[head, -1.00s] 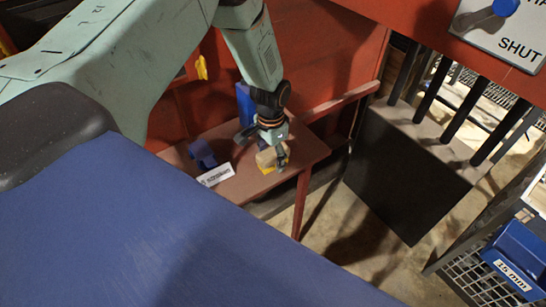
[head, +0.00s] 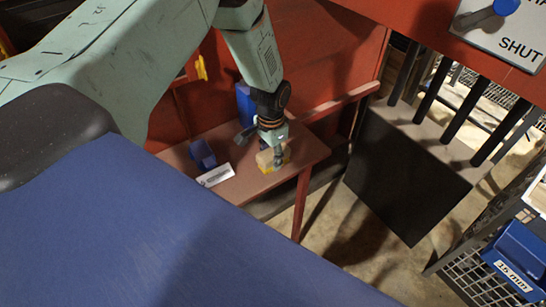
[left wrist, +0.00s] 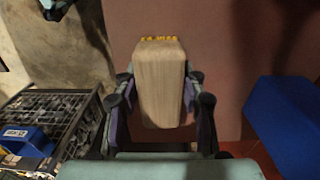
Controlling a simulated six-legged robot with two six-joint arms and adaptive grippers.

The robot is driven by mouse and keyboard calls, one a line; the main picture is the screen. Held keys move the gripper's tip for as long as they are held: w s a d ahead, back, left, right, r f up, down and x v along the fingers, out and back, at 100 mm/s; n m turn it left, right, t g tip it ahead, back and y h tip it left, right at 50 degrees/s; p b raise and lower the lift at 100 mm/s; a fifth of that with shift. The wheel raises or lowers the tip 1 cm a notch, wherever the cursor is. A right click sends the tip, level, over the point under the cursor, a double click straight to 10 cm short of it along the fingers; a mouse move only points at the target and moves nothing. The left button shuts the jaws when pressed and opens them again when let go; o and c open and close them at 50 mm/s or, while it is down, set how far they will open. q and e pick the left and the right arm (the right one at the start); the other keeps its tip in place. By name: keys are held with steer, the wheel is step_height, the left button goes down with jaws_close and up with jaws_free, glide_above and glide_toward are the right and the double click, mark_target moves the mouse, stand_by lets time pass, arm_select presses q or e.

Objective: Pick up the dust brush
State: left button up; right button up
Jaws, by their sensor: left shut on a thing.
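The dust brush (head: 266,158) is a pale wooden block with yellow bristles at its lower edge. It is at the right part of the small red-brown table (head: 240,186). My left gripper (head: 271,153) comes down from above and is shut on the brush's wooden body. In the left wrist view the brush (left wrist: 160,80) lies between the two fingers of my left gripper (left wrist: 162,105), with the yellow bristles at its far end. I cannot tell whether the bristles touch the table.
On the table, a blue holder (head: 202,154) and a white label (head: 215,176) stand left of the brush. A tall blue thing (head: 245,103) stands behind. A black box with dark posts (head: 405,175) and a blue bin (head: 520,262) are at the right.

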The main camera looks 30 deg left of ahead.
mark_target(271, 152)
arm_select(q)
steer(key=shift+c, duration=1.4)
steer(key=shift+r, duration=0.45)
step_height(271, 152, up, 9)
steer(key=shift+f+p, duration=0.1)
steer(key=shift+p, duration=0.3)
steer(key=shift+r, duration=0.4)
steer(key=o, duration=0.7)
steer(key=c, duration=0.5)
